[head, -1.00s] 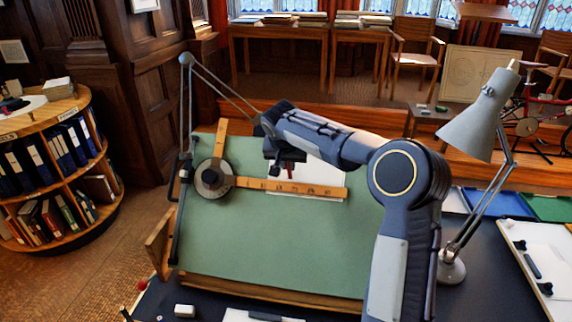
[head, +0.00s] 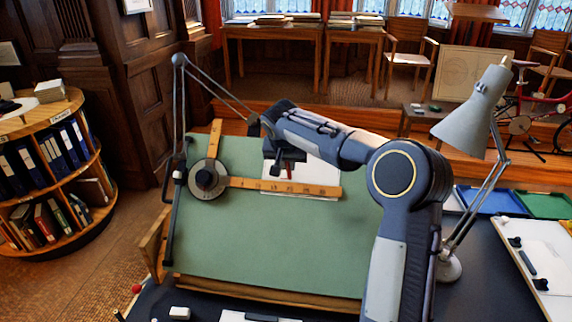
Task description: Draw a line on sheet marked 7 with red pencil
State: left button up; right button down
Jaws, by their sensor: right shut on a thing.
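The green drafting board (head: 270,237) stands tilted in front of me. A white sheet (head: 318,177) lies on its upper part; I cannot read a number on it. My right gripper (head: 288,168) is over the left part of this sheet, just above the horizontal ruler. It is shut on a thin thing with a small reddish part, most likely the red pencil, mostly hidden by the jaws. I cannot tell whether its tip touches the paper, and no drawn line can be made out. My left gripper is out of view.
A drafting arm with a round head (head: 208,180) and a wooden ruler (head: 285,187) lies across the board and the sheet. A grey lamp (head: 476,108) stands at right. Blue (head: 493,200) and green trays lie behind it. A white eraser-like block (head: 180,313) lies in front.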

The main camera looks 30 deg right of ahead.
jog(key=shift+s+d, duration=0.1)
jog(key=shift+d, duration=0.05)
jog(key=shift+s+d, duration=0.2)
jog(key=shift+d, duration=0.1)
jog(key=shift+s+d+b, duration=0.15)
jog(key=shift+b, duration=0.15)
dwell(0.5)
jog(key=shift+s+d, duration=0.2)
jog(key=shift+d, duration=0.05)
jog(key=shift+s+d+b, duration=0.55)
jog(key=shift+s+d, duration=0.3)
jog(key=shift+d, duration=0.15)
dwell(1.2)
jog(key=shift+s+d, duration=0.15)
jog(key=shift+s+d, duration=0.15)
jog(key=shift+d, duration=0.05)
dwell(0.4)
jog(key=shift+s+d, duration=0.15)
jog(key=shift+d, duration=0.05)
